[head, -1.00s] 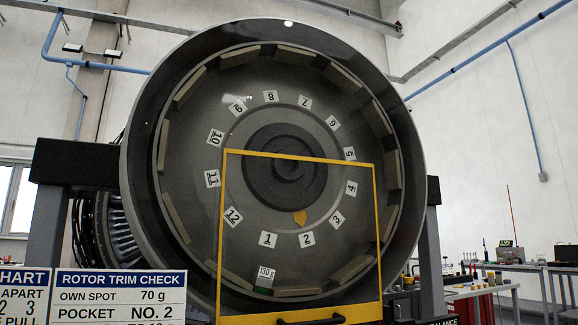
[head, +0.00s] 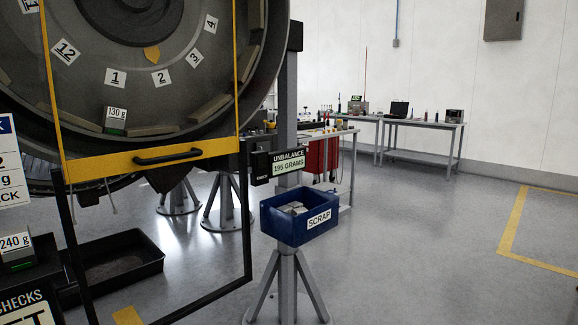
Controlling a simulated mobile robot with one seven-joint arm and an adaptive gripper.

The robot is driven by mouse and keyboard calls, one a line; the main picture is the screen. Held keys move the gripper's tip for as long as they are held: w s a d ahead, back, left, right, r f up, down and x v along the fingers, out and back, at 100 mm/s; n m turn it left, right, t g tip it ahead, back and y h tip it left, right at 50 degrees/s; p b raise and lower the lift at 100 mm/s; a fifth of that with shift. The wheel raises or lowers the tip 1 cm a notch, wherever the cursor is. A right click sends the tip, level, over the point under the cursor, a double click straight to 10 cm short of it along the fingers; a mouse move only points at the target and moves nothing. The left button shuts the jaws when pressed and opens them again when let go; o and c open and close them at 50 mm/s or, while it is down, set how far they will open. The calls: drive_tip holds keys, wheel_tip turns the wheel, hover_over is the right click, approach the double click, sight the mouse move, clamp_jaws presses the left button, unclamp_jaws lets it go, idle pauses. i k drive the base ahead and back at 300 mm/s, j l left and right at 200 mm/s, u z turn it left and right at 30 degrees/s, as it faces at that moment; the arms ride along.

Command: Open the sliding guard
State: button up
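The sliding guard is a clear panel in a yellow frame (head: 110,164). It stands in front of the lower part of the engine's round face. A black bar handle (head: 168,156) is fixed on its wide bottom rail. A black frame (head: 247,225) runs down below the guard, with open space inside it. Behind the panel I see numbered labels and a 130 g weight (head: 116,116) at the rim. The guard's top edge is out of view. My gripper is not in view.
A display (head: 277,163) reading UNBALANCE 195 GRAMS is beside the guard. A blue SCRAP bin (head: 290,220) on a stand holds grey pieces. A black tray (head: 112,262) and a 240 g weight (head: 16,250) are at left. The floor (head: 420,250) at right is clear.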

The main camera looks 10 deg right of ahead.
sight(92, 168)
drive_tip(key=i+j+u, duration=0.45)
drive_tip(key=i, duration=0.3)
drive_tip(key=j, duration=0.1)
